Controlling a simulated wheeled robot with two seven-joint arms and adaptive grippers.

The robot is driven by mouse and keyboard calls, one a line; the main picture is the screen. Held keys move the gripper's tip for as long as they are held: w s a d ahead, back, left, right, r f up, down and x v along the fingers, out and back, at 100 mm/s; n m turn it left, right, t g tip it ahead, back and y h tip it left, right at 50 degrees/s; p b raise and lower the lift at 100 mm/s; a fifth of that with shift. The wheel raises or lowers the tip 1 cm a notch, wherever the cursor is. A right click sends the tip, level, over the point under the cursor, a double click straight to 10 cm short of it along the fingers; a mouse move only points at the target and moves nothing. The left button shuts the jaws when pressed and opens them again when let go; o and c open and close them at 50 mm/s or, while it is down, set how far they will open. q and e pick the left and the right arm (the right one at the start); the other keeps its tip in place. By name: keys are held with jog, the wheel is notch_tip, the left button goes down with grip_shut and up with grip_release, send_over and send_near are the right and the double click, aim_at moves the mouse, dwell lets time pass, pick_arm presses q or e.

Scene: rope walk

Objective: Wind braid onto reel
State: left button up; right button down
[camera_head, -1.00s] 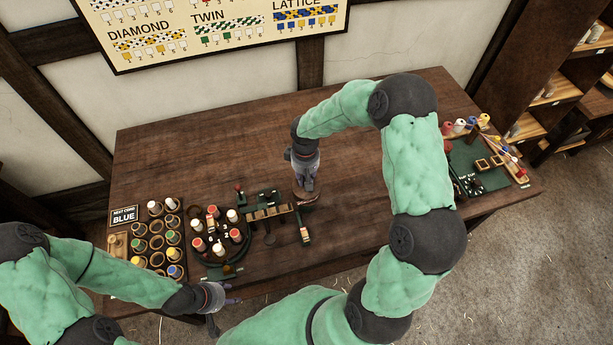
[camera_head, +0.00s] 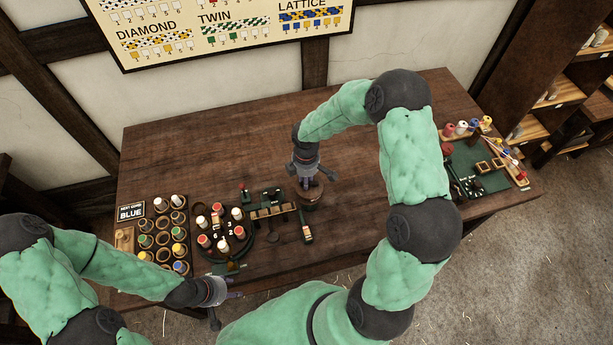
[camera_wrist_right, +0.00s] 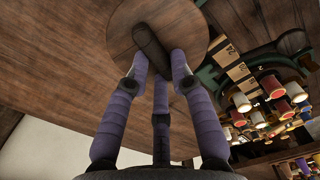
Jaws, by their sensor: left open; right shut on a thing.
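The reel (camera_head: 311,198) is a round brown wooden disc on the table, right of the braiding gear. In the right wrist view its disc (camera_wrist_right: 188,38) carries a dark oblong handle (camera_wrist_right: 151,45). My right gripper (camera_head: 310,182) is above the reel. Its purple fingers (camera_wrist_right: 160,72) are around the handle's near end, shut on it. The round braiding stand (camera_head: 226,235) with several red and white bobbins is left of the reel. I cannot make out the braid itself. My left gripper (camera_head: 232,295) is open and empty near the table's front edge.
A bobbin rack (camera_head: 156,240) and a sign (camera_head: 131,211) reading "NEXT CORD BLUE" are at the left. A green mat (camera_head: 478,165) with tools and spools lies at the right, partly behind my right arm. The table's back half (camera_head: 210,145) is clear.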

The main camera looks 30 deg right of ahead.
jog(key=shift+a+n+p, duration=0.1)
jog(key=shift+n+p, duration=0.35)
jog(key=shift+n, duration=0.85)
jog(key=shift+s, duration=0.1)
jog(key=c, duration=1.1)
grip_release()
jog(key=shift+o, duration=0.2)
jog(key=shift+r, duration=0.1)
notch_tip(320, 180, up, 12)
